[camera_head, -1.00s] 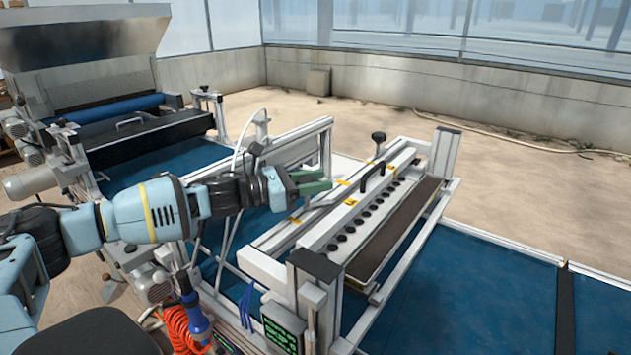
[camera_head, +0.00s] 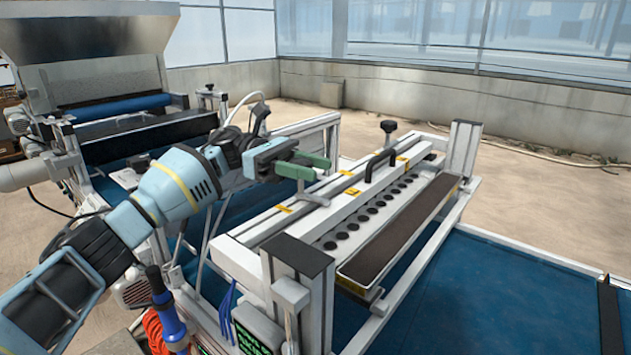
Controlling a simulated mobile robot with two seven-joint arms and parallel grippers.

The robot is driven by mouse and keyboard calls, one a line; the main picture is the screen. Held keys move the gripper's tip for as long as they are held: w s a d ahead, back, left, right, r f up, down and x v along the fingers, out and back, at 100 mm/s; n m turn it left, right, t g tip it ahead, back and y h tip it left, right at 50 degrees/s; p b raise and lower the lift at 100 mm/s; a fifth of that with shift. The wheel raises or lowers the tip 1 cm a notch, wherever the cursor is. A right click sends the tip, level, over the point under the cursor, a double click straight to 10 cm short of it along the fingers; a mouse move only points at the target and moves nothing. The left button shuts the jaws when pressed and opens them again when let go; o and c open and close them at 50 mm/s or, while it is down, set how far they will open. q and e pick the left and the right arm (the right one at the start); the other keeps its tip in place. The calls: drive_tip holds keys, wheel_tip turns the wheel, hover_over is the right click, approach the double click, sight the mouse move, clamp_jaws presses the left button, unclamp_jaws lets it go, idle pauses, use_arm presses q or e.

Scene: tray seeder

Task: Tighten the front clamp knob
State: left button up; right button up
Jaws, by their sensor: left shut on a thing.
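The seeding unit (camera_head: 345,215) is a long pale bar with a row of dark round holes, lying across the machine frame. My left gripper (camera_head: 312,167), with green fingers, is over the near half of the bar's rear rail. It is shut on what seems to be the front clamp knob, which the fingers hide. A light metal piece shows just below the fingertips. The other clamp knob (camera_head: 388,127), black on a thin stem, stands upright at the far end, clear of the gripper. My right gripper is out of view.
A black arched handle (camera_head: 380,163) rises from the bar, to the right of my gripper. A dark trough (camera_head: 400,235) runs along the bar's front side. Upright frame posts (camera_head: 464,148) stand at the ends. A blue belt (camera_head: 500,300) lies clear at the right.

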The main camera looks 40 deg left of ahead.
use_arm(q)
drive_tip(key=shift+s+r+m+g+b, duration=0.1)
drive_tip(key=shift+m+g+b, duration=0.7)
drive_tip(key=shift+g, duration=0.4)
drive_tip(key=shift+r, duration=0.15)
drive_tip(key=o, duration=1)
drive_tip(key=shift+a, duration=0.1)
